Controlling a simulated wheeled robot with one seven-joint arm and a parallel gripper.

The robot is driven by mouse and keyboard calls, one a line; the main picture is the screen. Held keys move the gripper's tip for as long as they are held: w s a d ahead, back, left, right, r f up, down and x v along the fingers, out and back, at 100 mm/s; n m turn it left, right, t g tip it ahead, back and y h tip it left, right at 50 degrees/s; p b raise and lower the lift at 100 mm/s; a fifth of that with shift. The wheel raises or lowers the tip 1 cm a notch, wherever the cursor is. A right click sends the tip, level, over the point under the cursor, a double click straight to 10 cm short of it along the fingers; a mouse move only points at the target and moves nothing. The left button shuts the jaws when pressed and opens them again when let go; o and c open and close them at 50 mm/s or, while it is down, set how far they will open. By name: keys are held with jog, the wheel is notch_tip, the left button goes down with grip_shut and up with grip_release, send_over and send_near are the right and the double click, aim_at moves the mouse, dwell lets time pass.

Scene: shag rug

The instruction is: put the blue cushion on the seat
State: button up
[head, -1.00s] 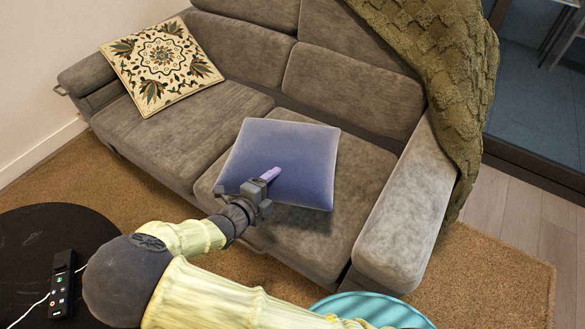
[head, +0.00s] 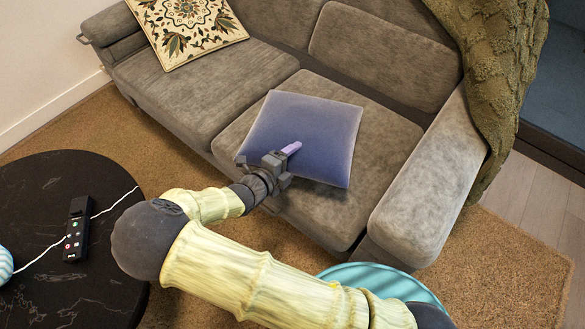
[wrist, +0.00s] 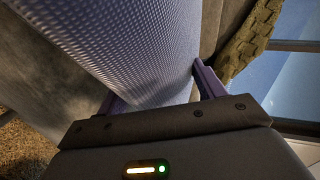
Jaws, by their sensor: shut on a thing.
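The blue cushion (head: 305,135) is over the right seat (head: 242,128) of the grey sofa, tilted a little. I cannot tell whether it rests on the seat or hangs just above it. My gripper (head: 290,150) is at the cushion's near edge, shut on it. In the wrist view the cushion (wrist: 140,45) fills the space between the two purple fingers of my gripper (wrist: 155,92), and its far side is hidden.
A patterned cushion (head: 187,28) lies on the sofa's left side. A green knitted throw (head: 495,70) hangs over the right armrest (head: 425,190). A black round table (head: 60,195) with a dark remote-like device (head: 77,230) stands at left. A teal round object (head: 385,280) is at the front.

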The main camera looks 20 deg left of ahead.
notch_tip(320, 180, down, 4)
jog(key=shift+r+b, duration=0.15)
jog(key=shift+b, duration=0.85)
jog(key=o, duration=0.9)
jog(key=shift+o, duration=0.2)
jog(key=shift+s+a+r+p, duration=0.25)
jog(key=shift+s+p, duration=0.1)
jog(key=shift+s, duration=0.1)
jog(key=p+v, duration=0.3)
jog(key=v, duration=0.7)
jog(key=shift+s+p, duration=0.3)
jog(key=shift+s, duration=0.1)
